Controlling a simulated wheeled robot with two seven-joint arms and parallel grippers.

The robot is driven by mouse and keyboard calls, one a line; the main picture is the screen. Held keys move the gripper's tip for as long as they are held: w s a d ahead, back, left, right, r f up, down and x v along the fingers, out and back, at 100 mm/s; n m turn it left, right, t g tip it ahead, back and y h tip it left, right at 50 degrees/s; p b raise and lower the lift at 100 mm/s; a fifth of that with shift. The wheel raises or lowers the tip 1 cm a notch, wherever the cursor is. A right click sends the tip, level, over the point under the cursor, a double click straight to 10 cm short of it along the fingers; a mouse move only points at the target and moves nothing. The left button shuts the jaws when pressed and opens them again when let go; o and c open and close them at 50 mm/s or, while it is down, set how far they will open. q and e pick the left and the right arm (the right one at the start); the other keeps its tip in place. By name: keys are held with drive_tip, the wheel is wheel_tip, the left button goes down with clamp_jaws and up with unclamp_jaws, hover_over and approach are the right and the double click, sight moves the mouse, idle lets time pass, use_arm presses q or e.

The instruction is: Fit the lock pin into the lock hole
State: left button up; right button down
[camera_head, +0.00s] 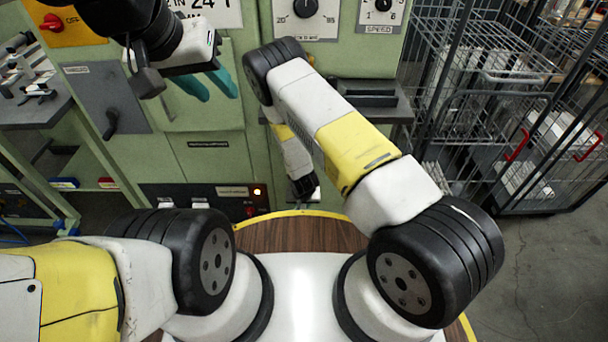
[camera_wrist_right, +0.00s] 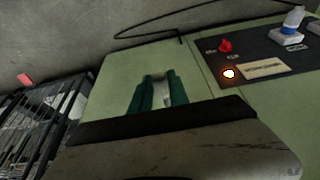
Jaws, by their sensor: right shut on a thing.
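My right gripper (camera_wrist_right: 160,80) has its teal fingers closed around a pale grey piece (camera_wrist_right: 161,92) in the right wrist view. The piece may be the lock pin, but its full shape is hidden by the fingers. The fingers point at a plain green machine surface. In the head view only the dark end of my right wrist shows, low in front of the machine. My left gripper (camera_head: 212,92) is at the upper left of the head view, in front of a pale green machine panel. Its teal fingers are apart with nothing visible between them. I cannot make out the lock hole.
The green machine (camera_head: 205,150) fills the back. Its dark control strip (camera_head: 205,203) has a lit lamp, seen in the right wrist view with a red knob (camera_wrist_right: 225,46). A dark shelf (camera_head: 370,98) juts out. Wire cages (camera_head: 490,110) stand right. Grey floor (camera_head: 540,260) is clear at the lower right.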

drive_tip(key=shift+w, duration=2.9)
drive_tip(key=shift+w, duration=0.9)
drive_tip(key=shift+w, duration=0.3)
drive_tip(key=shift+w, duration=1.15)
drive_tip(key=c, duration=1.2)
unclamp_jaws()
drive_tip(key=shift+o, duration=0.2)
drive_tip(key=v, duration=0.7)
drive_tip(key=shift+r, duration=0.4)
drive_tip(key=shift+s, duration=0.15)
